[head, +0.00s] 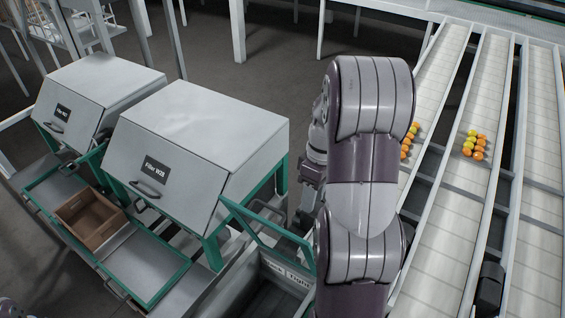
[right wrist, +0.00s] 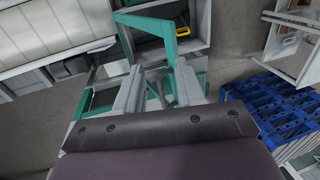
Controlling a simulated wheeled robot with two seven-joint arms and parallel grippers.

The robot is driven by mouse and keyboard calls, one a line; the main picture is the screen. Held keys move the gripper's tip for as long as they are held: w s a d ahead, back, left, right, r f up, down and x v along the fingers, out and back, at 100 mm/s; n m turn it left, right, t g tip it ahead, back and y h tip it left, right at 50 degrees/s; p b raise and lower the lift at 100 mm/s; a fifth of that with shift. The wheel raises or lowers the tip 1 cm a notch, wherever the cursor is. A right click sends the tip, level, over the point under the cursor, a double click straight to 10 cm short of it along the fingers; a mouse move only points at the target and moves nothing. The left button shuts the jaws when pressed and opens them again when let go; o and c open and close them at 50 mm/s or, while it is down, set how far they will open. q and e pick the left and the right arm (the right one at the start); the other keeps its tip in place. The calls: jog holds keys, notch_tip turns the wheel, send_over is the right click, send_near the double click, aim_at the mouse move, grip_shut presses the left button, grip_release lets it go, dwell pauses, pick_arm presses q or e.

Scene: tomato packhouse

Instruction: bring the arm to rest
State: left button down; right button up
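My right arm (head: 365,170) rises through the middle of the head view, and its upper links hide much of what lies behind it. My right gripper shows in the right wrist view (right wrist: 159,84) with its two grey fingers apart and nothing between them. In the head view it is mostly hidden behind the arm. It is above the green-framed station, seen beyond the fingers. My left gripper is not in view.
Two grey filler machines (head: 195,135) (head: 90,95) stand at left, with a brown crate (head: 92,218) in front. White conveyor lanes (head: 480,90) carrying several orange and yellow tomatoes (head: 474,145) run at right. Blue crates (right wrist: 285,105) are stacked in the wrist view.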

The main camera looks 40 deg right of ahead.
jog(key=s+a+m+t+h, duration=0.2)
jog(key=a+m+t, duration=0.15)
jog(key=a, duration=1.35)
notch_tip(320, 180, down, 22)
jog(key=s+a+g+b, duration=0.1)
jog(key=s+b, duration=0.2)
jog(key=b, duration=1.7)
jog(key=shift+a+f+m+b, duration=0.15)
jog(key=shift+a+m+b, duration=0.05)
jog(key=shift+m+b, duration=0.2)
jog(key=shift+a, duration=0.1)
